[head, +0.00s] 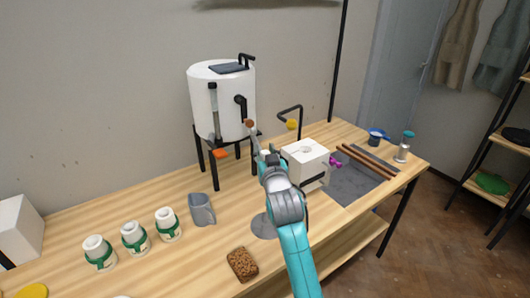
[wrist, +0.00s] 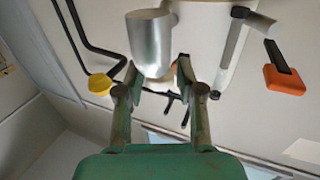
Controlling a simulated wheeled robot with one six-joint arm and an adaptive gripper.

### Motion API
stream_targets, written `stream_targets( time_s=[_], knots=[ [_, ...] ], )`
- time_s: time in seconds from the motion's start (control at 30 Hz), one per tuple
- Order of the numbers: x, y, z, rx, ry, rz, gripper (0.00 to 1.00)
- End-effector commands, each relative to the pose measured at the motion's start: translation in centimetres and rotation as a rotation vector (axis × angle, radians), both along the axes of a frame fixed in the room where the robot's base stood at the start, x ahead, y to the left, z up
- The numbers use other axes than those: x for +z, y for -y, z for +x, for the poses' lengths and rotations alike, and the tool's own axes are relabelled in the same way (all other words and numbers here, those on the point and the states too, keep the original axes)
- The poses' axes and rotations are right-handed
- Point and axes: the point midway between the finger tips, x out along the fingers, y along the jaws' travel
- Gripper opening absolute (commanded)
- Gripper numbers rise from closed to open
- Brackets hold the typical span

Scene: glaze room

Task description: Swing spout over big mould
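A white tank (head: 222,100) stands on black legs at the back of the wooden table. A black bent rod with a yellow knob (head: 292,124) rises to its right; the yellow knob also shows at left in the wrist view (wrist: 99,84). The big white block mould (head: 306,160), with a round hole in its top, sits right of my gripper (head: 262,152), partly behind my arm. In the wrist view my gripper's fingers (wrist: 158,80) are apart. A silver cylinder (wrist: 150,45), perhaps the spout, lies between or just beyond them; I cannot tell whether they touch it.
An orange handle (head: 220,153) sits low on the tank. A grey jug (head: 201,210), white-and-green cups (head: 134,238) and a brown sponge-like block (head: 242,264) stand left of my arm.

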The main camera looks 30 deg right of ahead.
Motion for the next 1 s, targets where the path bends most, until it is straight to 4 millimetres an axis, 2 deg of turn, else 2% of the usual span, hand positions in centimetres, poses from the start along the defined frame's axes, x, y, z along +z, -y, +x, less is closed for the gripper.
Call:
stream_targets(
  time_s=[0.03,0.1,0.57,1.0],
  knots=[
    [0.0,0.0,0.0,0.0,0.0,0.0,0.17],
    [0.0,0.0,0.0,0.0,0.0,0.0,0.0],
    [0.0,0.4,-0.2,0.022,0.0,0.001,0.0],
    [0.0,3.3,-0.8,0.196,0.001,0.002,0.0]
  ],
)
